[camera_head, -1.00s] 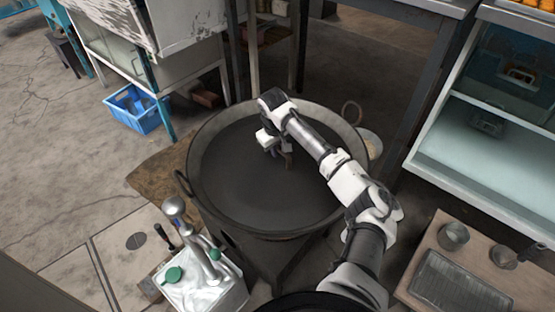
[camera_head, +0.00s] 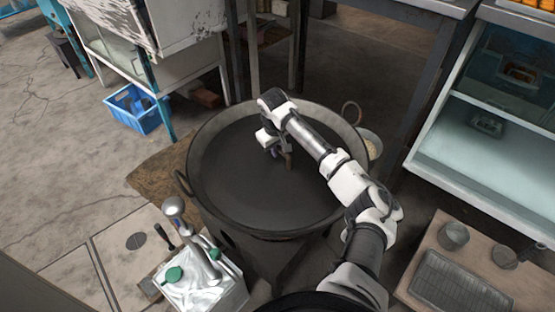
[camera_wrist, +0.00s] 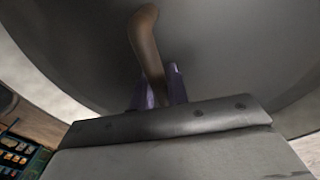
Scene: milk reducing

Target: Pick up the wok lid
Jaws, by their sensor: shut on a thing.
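The wok lid (camera_head: 250,187) is a broad, dark grey disc lying within the rim of the large wok (camera_head: 199,154). It also fills much of the wrist view (camera_wrist: 225,50). Its curved brown handle (camera_wrist: 148,45) rises between the purple fingers of my gripper (camera_wrist: 160,90), which is shut on it. In the head view my gripper (camera_head: 281,150) is over the far middle of the lid, with the handle (camera_head: 289,161) partly hidden at its fingers. I cannot tell whether the lid is clear of the wok.
A white container (camera_head: 205,290) with a ladle and green-topped items stands near the wok's front left. A wooden table (camera_head: 500,270) with a tray and metal cups is at the lower right. A glass-sided shelf (camera_head: 470,140) stands on the right. A blue crate (camera_head: 133,108) sits on the floor at left.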

